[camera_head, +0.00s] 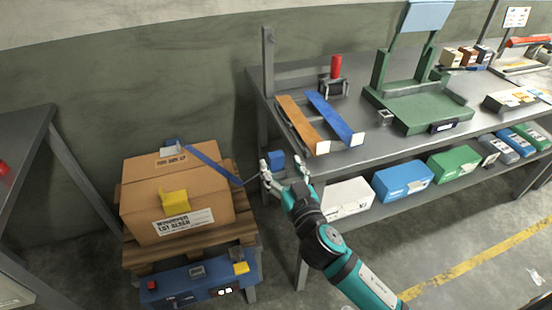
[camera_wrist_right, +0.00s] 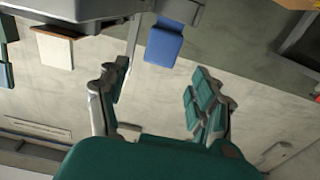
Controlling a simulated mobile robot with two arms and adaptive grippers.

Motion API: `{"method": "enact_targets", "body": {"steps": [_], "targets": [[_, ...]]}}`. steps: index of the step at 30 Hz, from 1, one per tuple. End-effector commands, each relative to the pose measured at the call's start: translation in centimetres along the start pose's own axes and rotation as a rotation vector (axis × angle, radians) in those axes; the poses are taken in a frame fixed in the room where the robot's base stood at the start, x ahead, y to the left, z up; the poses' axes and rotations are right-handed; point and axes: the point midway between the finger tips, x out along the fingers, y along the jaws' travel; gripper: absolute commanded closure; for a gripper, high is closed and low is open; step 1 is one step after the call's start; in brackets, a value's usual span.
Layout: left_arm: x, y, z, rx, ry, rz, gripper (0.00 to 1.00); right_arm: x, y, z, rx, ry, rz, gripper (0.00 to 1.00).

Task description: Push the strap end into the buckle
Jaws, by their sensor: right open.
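A blue strap (camera_head: 213,164) runs from the top of the cardboard box (camera_head: 190,200) down to the right. It narrows to a thin, edge-on end close to my right gripper (camera_head: 281,168). A small grey-blue piece (camera_head: 171,148), possibly the buckle, sits on top of the box at the back; its slot is too small to make out. My right gripper is open, with its fingers spread right of the box. A blue block (camera_head: 277,160) shows beyond the fingers and in the right wrist view (camera_wrist_right: 163,47), apart from the fingertips. My left gripper is out of view.
The box stands on a wooden pallet (camera_head: 190,257) above a blue unit (camera_head: 200,278). A grey workbench (camera_head: 352,160) at the right carries orange and blue strips and a green stand (camera_head: 415,105). Its lower shelf holds several boxes. Another table edge (camera_head: 30,150) is at left.

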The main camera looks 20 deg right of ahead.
Motion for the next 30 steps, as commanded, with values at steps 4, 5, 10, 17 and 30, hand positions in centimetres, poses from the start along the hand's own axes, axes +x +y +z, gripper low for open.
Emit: {"method": "enact_targets", "body": {"steps": [4,5,10,17,30], "targets": [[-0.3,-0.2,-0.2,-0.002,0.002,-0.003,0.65,1.0,0.1,0.0,-0.003,0.001,0.0,0.35],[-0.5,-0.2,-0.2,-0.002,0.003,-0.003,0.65,1.4,0.1,0.0,-0.003,0.001,0.0,0.35],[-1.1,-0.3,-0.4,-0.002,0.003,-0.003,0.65,4.0,0.4,0.3,-0.003,0.0,0.001,0.35],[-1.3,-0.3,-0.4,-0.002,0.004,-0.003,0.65,5.5,0.4,0.5,-0.001,-0.001,0.001,0.35],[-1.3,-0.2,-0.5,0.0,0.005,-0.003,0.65,5.5,0.3,0.5,0.0,-0.001,0.001,0.7]]}}
